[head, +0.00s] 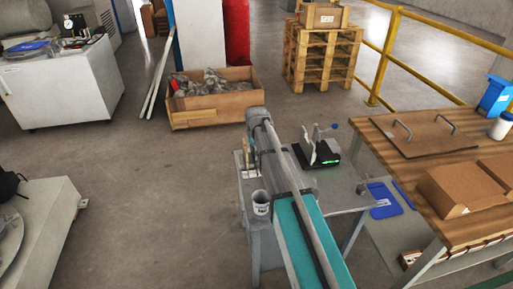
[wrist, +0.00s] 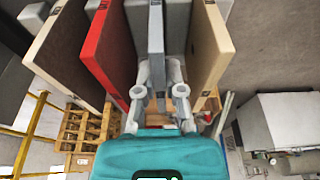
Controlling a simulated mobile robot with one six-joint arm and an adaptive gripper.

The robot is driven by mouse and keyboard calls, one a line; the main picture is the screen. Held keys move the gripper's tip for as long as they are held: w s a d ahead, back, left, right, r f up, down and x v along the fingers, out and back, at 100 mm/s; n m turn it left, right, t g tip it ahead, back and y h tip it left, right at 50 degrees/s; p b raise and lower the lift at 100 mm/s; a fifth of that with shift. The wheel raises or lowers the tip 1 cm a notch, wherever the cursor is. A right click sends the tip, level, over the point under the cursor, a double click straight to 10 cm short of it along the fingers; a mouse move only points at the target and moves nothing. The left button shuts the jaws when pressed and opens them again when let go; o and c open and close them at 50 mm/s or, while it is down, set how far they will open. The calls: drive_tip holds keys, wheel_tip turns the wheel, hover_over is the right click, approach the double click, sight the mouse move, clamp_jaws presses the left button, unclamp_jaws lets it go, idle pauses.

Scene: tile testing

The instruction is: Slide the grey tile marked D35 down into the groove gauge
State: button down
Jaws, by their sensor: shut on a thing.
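My gripper (wrist: 160,92) is shut on a thin grey tile (wrist: 156,32), which stands on edge between its two fingers. Its marking is too small to read as D35. A red tile (wrist: 102,48) and a beige tile (wrist: 62,50) stand to the left in the wrist view; another beige tile (wrist: 209,48) stands close on the right. In the head view my arm hides the gripper and the held tile. A black device with a green display (head: 322,158) and pale upright parts stands on the grey table; I cannot tell whether it is the groove gauge.
The grey table (head: 345,198) also carries a white cup (head: 261,202) at its left. Beige upright pieces (head: 246,160) show just left of my arm. A wooden bench (head: 405,160) with brown boxes stands to the right. A blue tray (head: 384,201) lies between them.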

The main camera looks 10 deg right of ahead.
drive_tip(key=shift+r, duration=0.15)
drive_tip(key=shift+w+r+p+v, duration=0.1)
drive_tip(key=shift+w+p+v, duration=0.3)
drive_tip(key=shift+p+v, duration=1.4)
drive_tip(key=shift+w+r+p+v, duration=0.1)
drive_tip(key=shift+w+p+v, duration=0.35)
drive_tip(key=shift+p+v, duration=1.35)
drive_tip(key=shift+w+r+p+v, duration=0.1)
drive_tip(key=shift+w+p+v, duration=0.3)
drive_tip(key=shift+p+v, duration=1.4)
drive_tip(key=shift+f, duration=0.2)
